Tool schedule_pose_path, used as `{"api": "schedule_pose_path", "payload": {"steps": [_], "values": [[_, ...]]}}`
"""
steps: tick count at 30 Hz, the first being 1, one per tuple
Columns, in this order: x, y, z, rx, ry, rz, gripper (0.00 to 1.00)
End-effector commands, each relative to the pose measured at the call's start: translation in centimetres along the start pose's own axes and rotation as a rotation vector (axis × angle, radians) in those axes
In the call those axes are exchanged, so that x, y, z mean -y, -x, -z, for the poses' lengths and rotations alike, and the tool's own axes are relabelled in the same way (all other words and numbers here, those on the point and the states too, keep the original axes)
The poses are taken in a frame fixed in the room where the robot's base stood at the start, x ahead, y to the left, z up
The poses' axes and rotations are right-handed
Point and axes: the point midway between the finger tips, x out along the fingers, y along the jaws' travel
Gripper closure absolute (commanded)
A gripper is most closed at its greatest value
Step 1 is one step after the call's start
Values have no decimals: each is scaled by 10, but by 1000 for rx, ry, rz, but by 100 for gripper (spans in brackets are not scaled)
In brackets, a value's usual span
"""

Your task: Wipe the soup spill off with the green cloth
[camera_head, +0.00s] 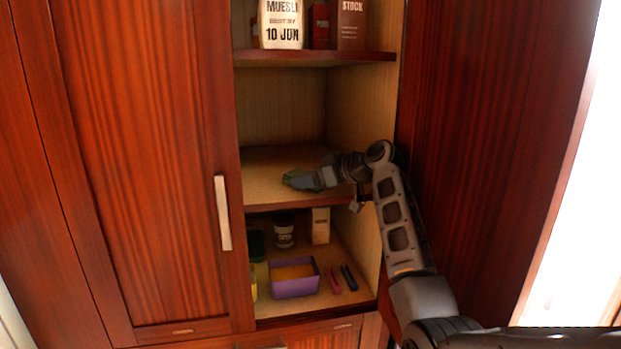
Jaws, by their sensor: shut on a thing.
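My gripper (308,179) reaches into the open cupboard, over the middle shelf (265,192). It is shut on the green cloth (291,177), of which a small green bit shows at the fingertips. The cloth is at or just above the shelf board; I cannot tell whether it touches. I cannot make out a soup spill on the visible part of the shelf. My gripper and arm hide part of the board.
The top shelf (345,57) holds a muesli box (281,24), a red box (319,25) and a stock box (351,25). Below stand a jar (284,231), a small carton (320,226), a purple tub (294,286) and two pens (342,279). The closed left door (150,170) borders the opening.

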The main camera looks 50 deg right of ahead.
Motion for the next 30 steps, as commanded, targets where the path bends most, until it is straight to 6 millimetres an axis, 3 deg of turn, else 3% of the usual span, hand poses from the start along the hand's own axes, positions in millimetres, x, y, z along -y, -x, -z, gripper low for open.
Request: {"api": "schedule_pose_path", "payload": {"steps": [1,8,30], "values": [[-12,7,-13,10,-24,-22,53],[-7,2,-10,10,-26,-23,53],[32,-26,7,8,-17,-11,53]]}}
